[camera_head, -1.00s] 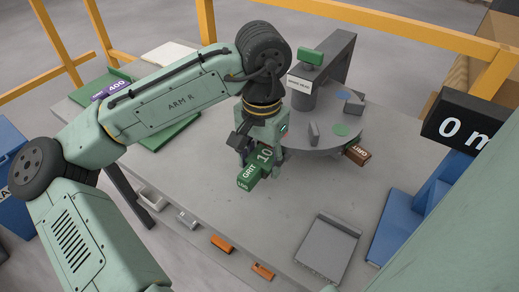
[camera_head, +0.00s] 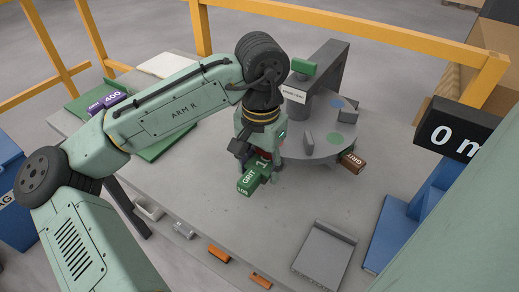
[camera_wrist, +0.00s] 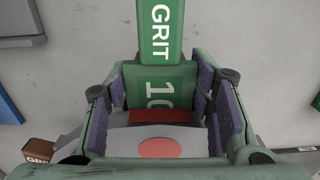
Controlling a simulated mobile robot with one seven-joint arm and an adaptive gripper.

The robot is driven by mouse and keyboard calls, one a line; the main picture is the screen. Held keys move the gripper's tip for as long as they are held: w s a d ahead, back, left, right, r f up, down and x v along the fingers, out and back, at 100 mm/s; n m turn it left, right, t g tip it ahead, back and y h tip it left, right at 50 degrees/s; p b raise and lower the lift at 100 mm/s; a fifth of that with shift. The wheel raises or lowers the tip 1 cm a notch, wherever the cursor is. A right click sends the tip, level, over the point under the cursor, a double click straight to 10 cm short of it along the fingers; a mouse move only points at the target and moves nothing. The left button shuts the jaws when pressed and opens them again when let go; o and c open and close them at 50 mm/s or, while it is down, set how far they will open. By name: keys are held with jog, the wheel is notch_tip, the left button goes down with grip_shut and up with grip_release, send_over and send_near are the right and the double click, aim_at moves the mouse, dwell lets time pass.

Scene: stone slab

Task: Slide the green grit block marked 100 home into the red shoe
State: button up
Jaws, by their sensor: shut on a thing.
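The green grit block (camera_head: 254,176), marked GRIT with part of a number, is held level between my gripper's jaws (camera_head: 258,160). The wrist view shows the purple-padded jaws on both sides of the green block (camera_wrist: 160,82), its label partly covered. A red strip (camera_wrist: 151,116), likely part of the red shoe, shows at the block's inner end, at the rim of a grey round plate with a red disc mark (camera_wrist: 158,148). In the head view my wrist hides this spot. I cannot tell how far the block sits in the shoe.
The grey round plate (camera_head: 312,143) bears blue and green marks and an upright grey piece (camera_head: 307,143). A brown grit block (camera_head: 352,161) sticks out at its right rim. A grey tray (camera_head: 322,256) lies at the front. A purple 400 block (camera_head: 107,102) rests on a green board at left.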

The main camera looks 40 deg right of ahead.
aim_at(250, 176)
dwell(0.4)
jog(key=shift+s+a+r, duration=0.1)
jog(key=shift+s+a, duration=0.1)
jog(key=shift+a, duration=0.45)
jog(key=shift+s+a+r, duration=0.1)
jog(key=shift+s+a, duration=0.15)
jog(key=shift+a, duration=0.35)
jog(key=shift+s+a, duration=0.2)
jog(key=shift+a, duration=0.45)
jog(key=shift+f, duration=0.2)
jog(key=shift+w+d, duration=0.25)
jog(key=shift+d, duration=0.4)
jog(key=shift+w+d, duration=0.2)
jog(key=shift+d, duration=0.5)
jog(key=shift+w+d, duration=0.25)
jog(key=shift+d, duration=0.4)
dwell(1.5)
jog(key=shift+a, duration=0.15)
jog(key=shift+s+a+r, duration=0.1)
jog(key=shift+s+a, duration=0.15)
jog(key=shift+a, duration=0.35)
jog(key=shift+s+a+r, duration=0.1)
jog(key=shift+s+a, duration=0.1)
jog(key=shift+a, duration=0.45)
jog(key=shift+s+a, duration=0.25)
jog(key=shift+a, duration=0.35)
